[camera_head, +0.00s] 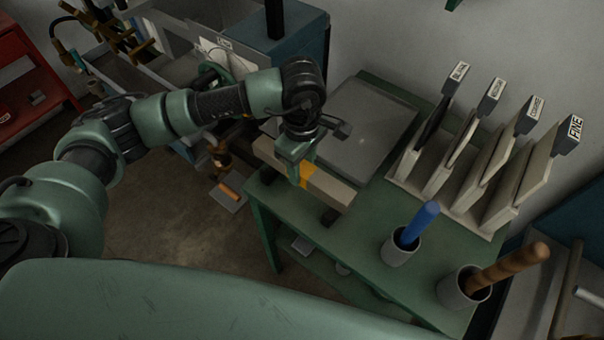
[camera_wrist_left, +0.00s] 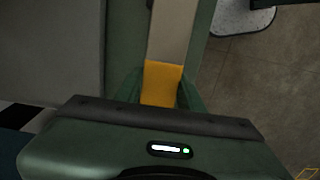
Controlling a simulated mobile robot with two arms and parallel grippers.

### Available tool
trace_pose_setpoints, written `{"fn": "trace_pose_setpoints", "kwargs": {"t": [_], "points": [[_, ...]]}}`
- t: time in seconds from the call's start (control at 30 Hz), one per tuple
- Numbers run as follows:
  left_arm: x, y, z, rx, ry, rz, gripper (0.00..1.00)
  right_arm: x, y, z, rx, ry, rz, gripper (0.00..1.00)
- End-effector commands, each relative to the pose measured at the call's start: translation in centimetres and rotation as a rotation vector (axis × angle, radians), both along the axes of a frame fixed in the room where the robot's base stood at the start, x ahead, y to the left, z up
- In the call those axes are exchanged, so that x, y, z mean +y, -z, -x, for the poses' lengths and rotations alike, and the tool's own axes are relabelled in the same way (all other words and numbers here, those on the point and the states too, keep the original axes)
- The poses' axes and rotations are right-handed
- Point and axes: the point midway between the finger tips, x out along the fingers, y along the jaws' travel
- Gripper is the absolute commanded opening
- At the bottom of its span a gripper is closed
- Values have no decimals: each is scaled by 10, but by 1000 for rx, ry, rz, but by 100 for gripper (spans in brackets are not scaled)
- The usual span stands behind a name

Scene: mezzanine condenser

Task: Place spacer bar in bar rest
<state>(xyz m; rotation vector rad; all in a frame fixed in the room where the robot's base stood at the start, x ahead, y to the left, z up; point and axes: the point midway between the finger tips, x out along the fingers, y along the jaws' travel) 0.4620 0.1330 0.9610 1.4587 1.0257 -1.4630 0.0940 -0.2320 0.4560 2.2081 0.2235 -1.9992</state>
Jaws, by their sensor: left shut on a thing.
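The spacer bar (camera_head: 332,186) is a long pale beige bar with a yellow-orange band near its middle. It lies along the near left edge of the green table, beside a grey plate. My left gripper (camera_head: 301,178) is over the bar and shut on it at the yellow band. In the left wrist view the band (camera_wrist_left: 162,84) sits between the fingers and the pale bar (camera_wrist_left: 170,32) runs away from them. A dark block (camera_head: 330,216) shows under the bar's near end; I cannot tell whether the bar touches it. My right gripper is not in view.
The grey plate (camera_head: 366,128) covers the table's back left. A rack (camera_head: 432,194) holds several labelled upright boards at the right. A cup with a blue handle (camera_head: 398,250) and a cup with a brown handle (camera_head: 458,292) stand in front. The green tabletop (camera_head: 352,240) between is clear.

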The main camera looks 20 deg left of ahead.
Motion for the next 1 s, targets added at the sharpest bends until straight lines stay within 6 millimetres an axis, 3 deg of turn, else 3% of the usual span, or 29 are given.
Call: {"fn": "trace_pose_setpoints", "kwargs": {"t": [0.27,0.5,0.87,0.9,0.97,1.0], "points": [[0,15,-1,-2,0,2,0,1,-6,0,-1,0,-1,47],[0,45,-1,-2,0,2,0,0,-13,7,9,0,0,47],[-1,51,-2,-6,1,2,0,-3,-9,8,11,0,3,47],[0,53,0,-2,0,1,41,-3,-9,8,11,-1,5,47],[0,52,0,-2,0,1,57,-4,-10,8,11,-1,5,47],[0,52,0,-2,0,1,60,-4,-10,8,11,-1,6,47]]}}
